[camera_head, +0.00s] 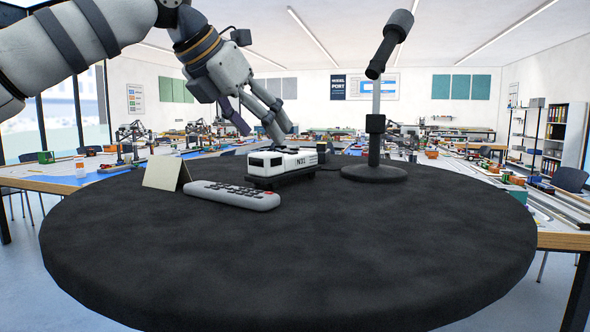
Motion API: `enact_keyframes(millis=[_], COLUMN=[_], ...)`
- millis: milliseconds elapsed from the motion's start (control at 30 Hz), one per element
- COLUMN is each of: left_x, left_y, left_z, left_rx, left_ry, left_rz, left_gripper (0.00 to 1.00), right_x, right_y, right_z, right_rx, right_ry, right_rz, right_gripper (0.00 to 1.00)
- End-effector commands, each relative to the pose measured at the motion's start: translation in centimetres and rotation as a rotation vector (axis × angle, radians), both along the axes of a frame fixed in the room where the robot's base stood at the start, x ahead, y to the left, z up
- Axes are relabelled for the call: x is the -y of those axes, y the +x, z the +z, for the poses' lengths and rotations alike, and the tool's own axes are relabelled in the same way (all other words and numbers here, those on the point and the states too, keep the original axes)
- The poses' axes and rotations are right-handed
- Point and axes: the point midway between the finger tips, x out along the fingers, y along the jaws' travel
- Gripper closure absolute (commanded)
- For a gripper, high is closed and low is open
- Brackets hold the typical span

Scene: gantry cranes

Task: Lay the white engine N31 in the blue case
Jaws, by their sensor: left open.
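The white engine N31 (283,161) stands on a dark base on the round black table, near its far edge, with its label facing me. My left gripper (264,133) comes down from the upper left, just above and behind the engine. Its fingers are apart, with nothing seen between them. I cannot tell whether a fingertip touches the engine. My right gripper is out of view. No blue case can be made out on the black table.
A grey remote (233,195) lies in front of the engine. A folded cream card (166,173) stands left of it. A dark microphone-like stand (375,173) rises on the right. The table's near half (290,260) is clear. Cluttered tables stand behind.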

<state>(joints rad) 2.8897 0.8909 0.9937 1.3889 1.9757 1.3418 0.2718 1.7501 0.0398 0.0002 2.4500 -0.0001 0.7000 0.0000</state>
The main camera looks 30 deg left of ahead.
Motion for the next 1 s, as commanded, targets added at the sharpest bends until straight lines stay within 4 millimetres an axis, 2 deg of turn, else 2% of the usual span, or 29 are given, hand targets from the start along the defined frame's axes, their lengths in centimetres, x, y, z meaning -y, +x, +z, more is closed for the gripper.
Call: enact_keyframes(millis=[100,267,500,767,1000], left_x=[0.3,0.5,1.0,1.1,1.1], left_y=[1.9,3.3,6.5,6.9,6.9], left_z=[-2.1,-3.4,-6.1,-6.5,-6.5], left_rx=[-0.006,-0.002,-0.001,0.001,0.001], left_ry=[0.003,0.005,0.005,0.006,0.006], left_rz=[-0.002,-0.003,-0.004,-0.004,-0.004], left_gripper=[0.37,0.37,0.37,0.37,0.89], right_x=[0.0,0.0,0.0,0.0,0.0], right_y=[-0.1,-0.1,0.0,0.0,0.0], right_z=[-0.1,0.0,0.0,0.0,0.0], right_rx=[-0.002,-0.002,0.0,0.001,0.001], right_ry=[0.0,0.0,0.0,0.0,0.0], right_rz=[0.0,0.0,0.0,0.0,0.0], right_gripper=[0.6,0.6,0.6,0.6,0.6])
